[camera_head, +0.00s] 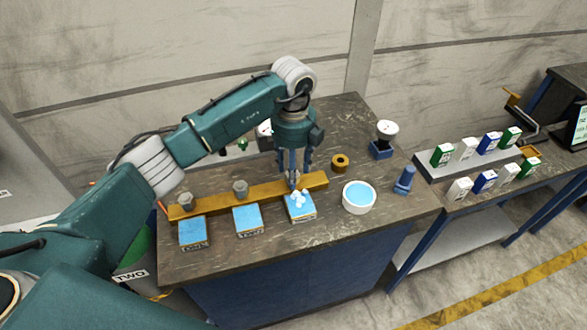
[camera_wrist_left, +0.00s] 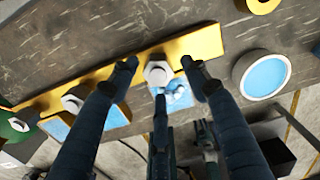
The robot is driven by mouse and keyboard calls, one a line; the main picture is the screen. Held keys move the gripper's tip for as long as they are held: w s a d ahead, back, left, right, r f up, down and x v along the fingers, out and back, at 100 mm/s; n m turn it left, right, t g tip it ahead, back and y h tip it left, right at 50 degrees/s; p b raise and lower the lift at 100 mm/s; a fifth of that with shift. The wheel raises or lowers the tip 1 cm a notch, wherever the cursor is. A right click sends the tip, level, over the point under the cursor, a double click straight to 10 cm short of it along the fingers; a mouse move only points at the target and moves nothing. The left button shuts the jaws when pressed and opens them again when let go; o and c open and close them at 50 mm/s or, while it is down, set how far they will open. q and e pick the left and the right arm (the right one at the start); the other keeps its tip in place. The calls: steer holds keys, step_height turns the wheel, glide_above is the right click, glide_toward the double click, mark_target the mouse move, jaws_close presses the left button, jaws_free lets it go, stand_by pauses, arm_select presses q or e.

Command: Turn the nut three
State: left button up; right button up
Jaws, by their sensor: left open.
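A yellow bar (camera_head: 222,203) lies on the dark table and carries a row of grey hex nuts. The left nut (camera_head: 186,200) and the middle nut (camera_head: 240,187) stand clear in the head view. My left gripper (camera_head: 294,172) points down over the right end of the bar, largely covering the rightmost nut there. In the left wrist view, that nut (camera_wrist_left: 158,74) sits between the open fingertips of my left gripper (camera_wrist_left: 158,64), with a gap on each side.
Blue-topped blocks stand before the bar, one (camera_head: 248,219) by the middle nut; the right block (camera_head: 300,206) has white pieces on it. A white bowl with blue contents (camera_head: 359,197), a yellow ring (camera_head: 340,162) and a blue peg (camera_head: 404,181) stand to the right.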

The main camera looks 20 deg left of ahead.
arm_select(q)
steer(key=shift+f, duration=0.7)
steer(key=shift+c, duration=1)
steer(key=c, duration=0.9)
steer(key=shift+f, duration=0.1)
arm_select(e)
steer(key=shift+w+a+r, duration=0.1)
steer(key=shift+w+r, duration=0.15)
steer(key=shift+w, duration=0.4)
